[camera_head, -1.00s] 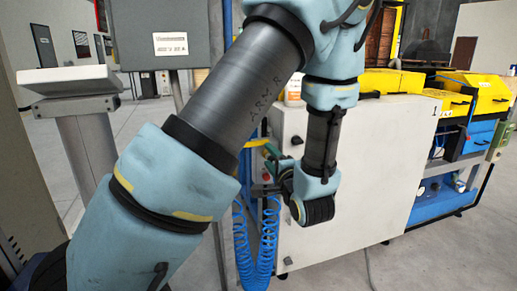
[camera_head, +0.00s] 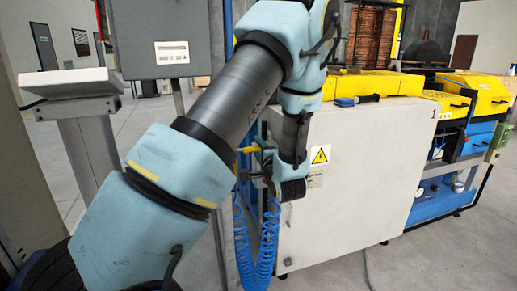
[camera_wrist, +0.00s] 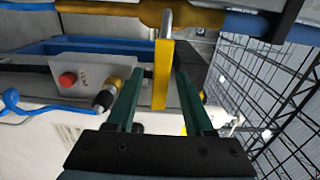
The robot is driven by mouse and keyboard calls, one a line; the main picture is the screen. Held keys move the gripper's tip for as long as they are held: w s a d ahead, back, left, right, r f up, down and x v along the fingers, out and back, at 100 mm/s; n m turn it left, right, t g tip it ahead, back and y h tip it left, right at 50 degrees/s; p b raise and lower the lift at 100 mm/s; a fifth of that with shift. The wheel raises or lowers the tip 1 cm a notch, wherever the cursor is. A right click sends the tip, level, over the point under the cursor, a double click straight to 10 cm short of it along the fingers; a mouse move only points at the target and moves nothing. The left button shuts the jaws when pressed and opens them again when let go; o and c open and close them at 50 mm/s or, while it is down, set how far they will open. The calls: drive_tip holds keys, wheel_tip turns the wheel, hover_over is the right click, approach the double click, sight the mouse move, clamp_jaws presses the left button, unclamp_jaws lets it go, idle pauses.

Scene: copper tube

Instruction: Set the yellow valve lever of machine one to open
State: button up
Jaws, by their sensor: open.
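The yellow valve lever (camera_wrist: 162,75) is upright in the wrist view. It meets a silver stem on a horizontal pipe with a yellow section (camera_wrist: 185,17) and stands crosswise to that pipe. My gripper (camera_wrist: 159,72) is open, with one green finger on each side of the lever; gaps show on both sides, and contact cannot be told. In the head view, my gripper (camera_head: 263,160) is at the left edge of machine one (camera_head: 365,175), a white cabinet marked 1. A small yellow piece (camera_head: 248,149), likely the lever, shows there, partly hidden by my arm.
A box with a red button (camera_wrist: 68,79) and a dark, brass-coloured connector (camera_wrist: 106,93) are left of the lever. Black wire mesh (camera_wrist: 280,90) is at right. Coiled blue hoses (camera_head: 255,240) hang below my gripper. A blue-handled tool (camera_head: 357,100) lies on the cabinet.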

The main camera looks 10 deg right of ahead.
clamp_jaws()
idle(1.4)
